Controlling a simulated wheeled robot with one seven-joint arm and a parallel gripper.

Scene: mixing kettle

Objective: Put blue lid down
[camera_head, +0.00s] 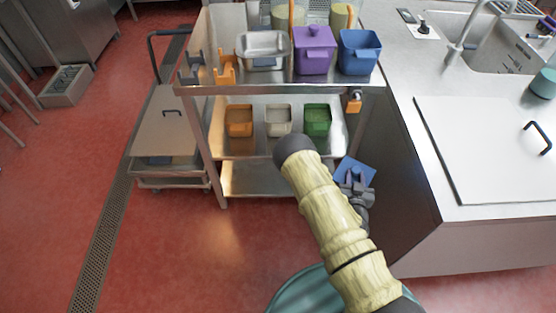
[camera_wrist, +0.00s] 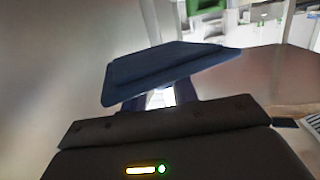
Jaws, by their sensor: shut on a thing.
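The blue lid (camera_head: 355,172) is a flat square plate held in the air in front of the cart's lower right side. My gripper (camera_head: 354,188) is shut on it from the near side. In the wrist view the lid (camera_wrist: 170,72) is dark blue, tilted, and sits just beyond my gripper (camera_wrist: 160,98). The exact grip point is mostly hidden under the lid. A blue container (camera_head: 359,52) without a lid stands at the right end of the cart's top shelf. The purple container (camera_head: 314,50) beside it has its lid on.
The metal cart (camera_head: 200,95) holds a steel pan (camera_head: 263,48) on top and orange (camera_head: 239,120), white (camera_head: 278,120) and green (camera_head: 317,119) containers on the middle shelf. The bottom shelf (camera_head: 262,178) looks empty. A steel counter (camera_head: 465,208) with a large flat cover (camera_head: 490,150) is at right.

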